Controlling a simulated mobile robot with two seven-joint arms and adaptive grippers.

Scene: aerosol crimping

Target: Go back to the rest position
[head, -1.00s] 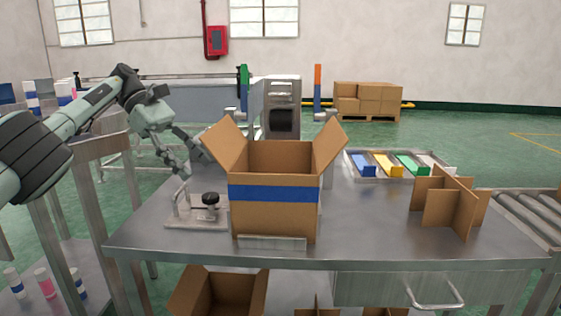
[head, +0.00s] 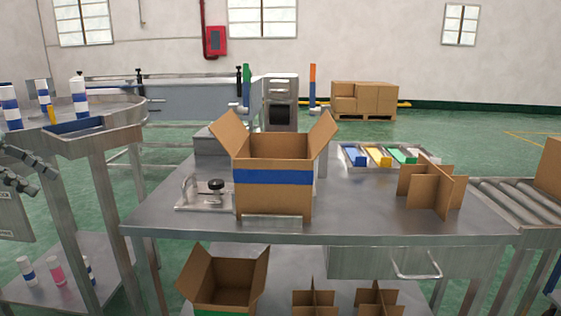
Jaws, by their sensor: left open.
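My left gripper (head: 42,180) is at the left edge of the head view, beside the left stand and well apart from the steel table (head: 350,225). Its fingers are open, with nothing seen between them; the rest of that arm is out of view. My right gripper is not in view. An open cardboard box (head: 272,205) with a blue band stands upright on the table, its side flaps spread. A small metal fixture with a black knob (head: 209,187) sits to the left of the box.
A cardboard divider (head: 431,188) and a tray of coloured pieces (head: 349,163) lie on the table's right side. A roller conveyor (head: 512,203) adjoins at right. Striped cans (head: 79,98) stand on the left stand. Another open box (head: 224,279) is below the table.

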